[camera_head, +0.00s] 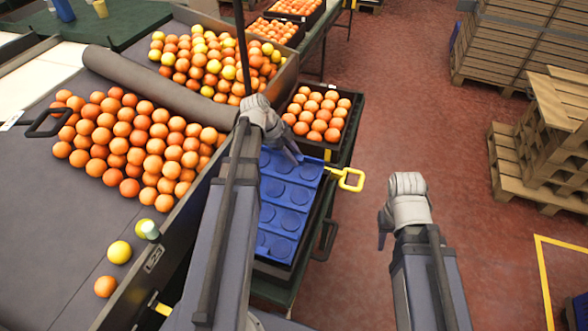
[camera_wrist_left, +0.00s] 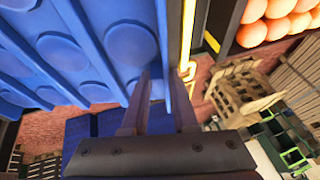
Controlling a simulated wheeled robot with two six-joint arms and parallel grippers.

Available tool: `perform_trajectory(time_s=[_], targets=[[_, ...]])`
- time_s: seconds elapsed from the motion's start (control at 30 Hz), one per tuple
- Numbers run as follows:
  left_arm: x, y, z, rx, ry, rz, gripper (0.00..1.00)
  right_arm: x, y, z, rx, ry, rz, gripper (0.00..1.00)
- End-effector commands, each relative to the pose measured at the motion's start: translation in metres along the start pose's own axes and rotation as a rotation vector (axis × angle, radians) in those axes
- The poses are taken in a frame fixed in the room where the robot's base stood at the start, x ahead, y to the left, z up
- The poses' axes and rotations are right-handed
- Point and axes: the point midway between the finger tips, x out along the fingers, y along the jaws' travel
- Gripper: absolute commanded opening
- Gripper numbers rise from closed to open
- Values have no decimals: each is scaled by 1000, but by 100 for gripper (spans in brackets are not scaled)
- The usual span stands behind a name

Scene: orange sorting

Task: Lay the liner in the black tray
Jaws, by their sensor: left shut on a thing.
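The blue liner (camera_head: 283,218), a sheet with round cups, is over the black tray (camera_head: 277,270) on the near side of the filled orange tray. The black tray's dark rim shows at the liner's near end and right side; I cannot tell whether the liner rests in it. My left gripper (camera_head: 294,156) is at the liner's far end. In the left wrist view my left gripper (camera_wrist_left: 160,105) is shut on the edge of the liner (camera_wrist_left: 60,50). My right gripper (camera_head: 384,239) hangs over the floor, right of the tray, apart from everything; its jaw opening is unclear.
A black tray full of oranges (camera_head: 337,93) stands just beyond the liner. A yellow handle (camera_head: 349,180) sticks out at the right. Left is a sorting bed with many oranges (camera_head: 150,140) and a grey roller (camera_head: 150,80). The red floor (camera_head: 425,110) at the right is free; pallets (camera_head: 545,150) stand further off.

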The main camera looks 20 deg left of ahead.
Motion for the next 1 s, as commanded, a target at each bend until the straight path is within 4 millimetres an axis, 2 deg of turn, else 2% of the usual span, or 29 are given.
perform_trajectory(time_s=[0.17, 0.4, 0.73, 0.97, 1.0], targets=[[7, 2, 3, 0, 0, 0, 0, 8, -1, 0, 0, 0, 0, 39], [32, 9, 14, 0, 0, 0, 0, 36, -4, -2, 0, 0, 0, 39], [32, 9, 14, 0, 0, 0, 0, 36, -3, -2, -1, 0, 0, 39], [39, 11, 17, -1, 0, 0, 0, 43, -4, -2, -1, 0, 0, 39], [38, 10, 17, 0, 0, 0, 29, 42, -4, -2, -1, 0, 0, 39]])
